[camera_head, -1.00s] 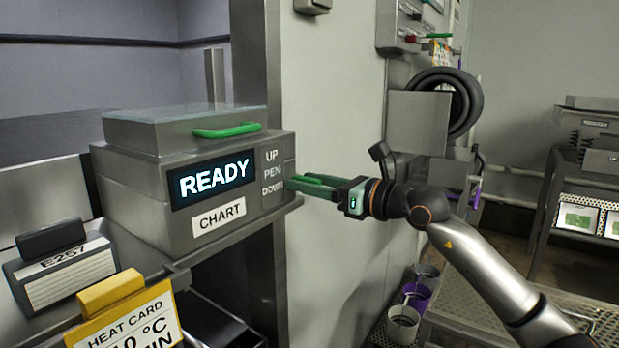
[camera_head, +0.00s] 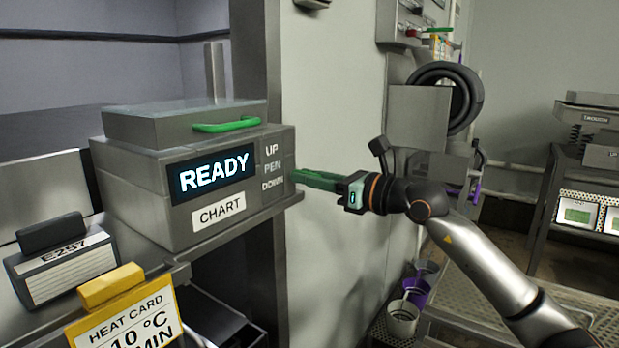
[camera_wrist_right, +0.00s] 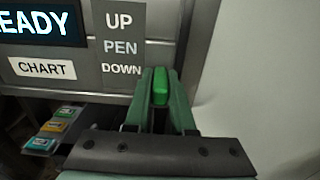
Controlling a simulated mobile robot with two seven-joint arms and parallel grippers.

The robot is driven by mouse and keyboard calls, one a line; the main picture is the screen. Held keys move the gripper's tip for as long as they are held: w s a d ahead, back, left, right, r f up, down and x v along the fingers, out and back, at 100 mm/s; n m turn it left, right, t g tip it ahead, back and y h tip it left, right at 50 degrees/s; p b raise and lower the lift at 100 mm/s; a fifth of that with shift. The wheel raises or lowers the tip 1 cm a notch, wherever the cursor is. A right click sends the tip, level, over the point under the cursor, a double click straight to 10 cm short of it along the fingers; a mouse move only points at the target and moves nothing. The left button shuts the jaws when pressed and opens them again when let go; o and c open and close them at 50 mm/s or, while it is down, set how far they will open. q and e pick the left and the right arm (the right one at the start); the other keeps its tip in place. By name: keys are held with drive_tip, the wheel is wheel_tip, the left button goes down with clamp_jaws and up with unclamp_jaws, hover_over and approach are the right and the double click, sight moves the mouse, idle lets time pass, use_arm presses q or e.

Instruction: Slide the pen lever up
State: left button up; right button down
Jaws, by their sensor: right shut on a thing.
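The chart recorder (camera_head: 160,200) is a grey box with a READY display, a CHART label and UP, PEN, DOWN lettering on its right side. The pen lever is a bright green knob (camera_wrist_right: 160,86) beside the word DOWN in the right wrist view. My right gripper (camera_head: 298,177) is at the recorder's right edge, beside DOWN. In the right wrist view its green fingers (camera_wrist_right: 161,82) are shut on the lever, one on each side. In the head view the fingers hide the lever. My left gripper is not in view.
A green handle (camera_head: 226,127) is on the recorder's lid. A yellow heat card (camera_head: 125,315) and an E257 card holder (camera_head: 65,270) stand at the lower left. A pale wall (camera_head: 335,100) is right of the recorder. Several small cups (camera_head: 403,318) sit low on the right.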

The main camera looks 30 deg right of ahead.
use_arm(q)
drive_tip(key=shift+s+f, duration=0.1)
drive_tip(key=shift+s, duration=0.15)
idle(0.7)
use_arm(e)
wheel_tip(320, 180, up, 6)
drive_tip(key=p, duration=0.4)
drive_tip(key=shift+r, duration=0.1)
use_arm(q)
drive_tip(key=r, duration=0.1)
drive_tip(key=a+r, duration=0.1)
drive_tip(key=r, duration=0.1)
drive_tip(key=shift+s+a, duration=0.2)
use_arm(e)
drive_tip(key=shift+d, duration=0.1)
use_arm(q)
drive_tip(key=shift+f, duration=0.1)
use_arm(e)
drive_tip(key=c, duration=0.8)
unclamp_jaws()
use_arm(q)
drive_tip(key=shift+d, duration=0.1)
use_arm(e)
drive_tip(key=shift+o, duration=0.2)
drive_tip(key=shift+s, duration=0.1)
